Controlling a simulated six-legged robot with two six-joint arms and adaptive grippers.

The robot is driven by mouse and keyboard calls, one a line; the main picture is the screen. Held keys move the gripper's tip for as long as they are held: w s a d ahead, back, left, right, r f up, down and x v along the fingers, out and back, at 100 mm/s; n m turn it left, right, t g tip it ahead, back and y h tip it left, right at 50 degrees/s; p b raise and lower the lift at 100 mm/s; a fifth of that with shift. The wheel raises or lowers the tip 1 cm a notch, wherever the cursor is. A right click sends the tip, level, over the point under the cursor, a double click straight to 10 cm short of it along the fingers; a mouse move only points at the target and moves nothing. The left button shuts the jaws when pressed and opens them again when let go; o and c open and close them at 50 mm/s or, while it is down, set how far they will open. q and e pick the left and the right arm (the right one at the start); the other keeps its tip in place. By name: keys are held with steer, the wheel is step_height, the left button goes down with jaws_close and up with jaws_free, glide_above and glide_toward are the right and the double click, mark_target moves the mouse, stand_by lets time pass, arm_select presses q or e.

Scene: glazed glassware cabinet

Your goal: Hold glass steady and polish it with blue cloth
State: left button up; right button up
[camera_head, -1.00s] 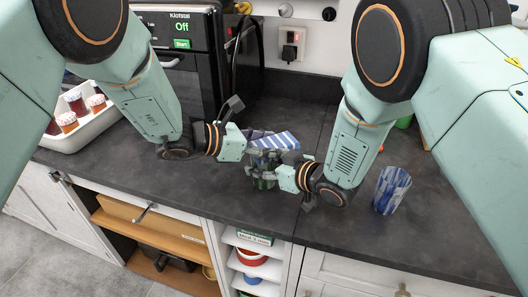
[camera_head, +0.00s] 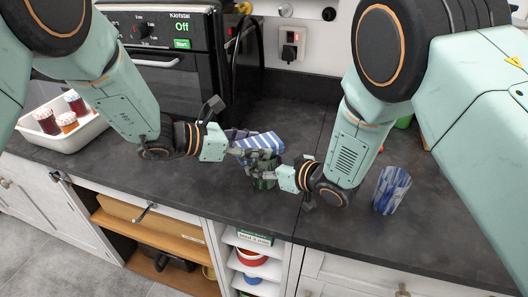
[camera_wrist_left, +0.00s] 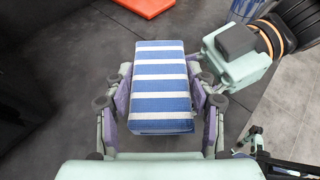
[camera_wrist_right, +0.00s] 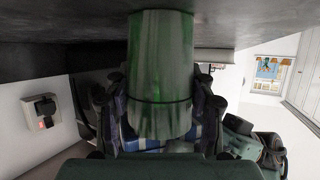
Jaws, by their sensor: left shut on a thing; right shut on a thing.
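My left gripper (camera_head: 247,150) is shut on a folded blue cloth with white stripes (camera_head: 262,141). In the left wrist view the cloth (camera_wrist_left: 160,85) lies flat between the two fingers. My right gripper (camera_head: 268,176) is shut on a green glass (camera_head: 261,184), largely hidden by the fingers in the head view. In the right wrist view the green glass (camera_wrist_right: 161,70) stands between the fingers, with blue and white stripes showing behind it. The cloth is at the top of the glass; I cannot tell whether they touch.
A blue-and-white patterned tumbler (camera_head: 391,190) stands on the dark counter (camera_head: 345,225) at right, close to my right arm. A white tray (camera_head: 85,134) with jars is at left. An oven (camera_head: 175,68) stands behind. The counter's front edge is close below both grippers.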

mark_target(267, 144)
arm_select(q)
steer(key=shift+a, duration=0.3)
steer(key=shift+d, duration=0.85)
steer(key=shift+d, duration=1.3)
steer(key=shift+a+f, duration=0.1)
steer(key=shift+a, duration=2.1)
steer(key=shift+d, duration=2.2)
steer(key=shift+a, duration=2.2)
steer(key=shift+d, duration=0.95)
steer(key=shift+d, duration=1.3)
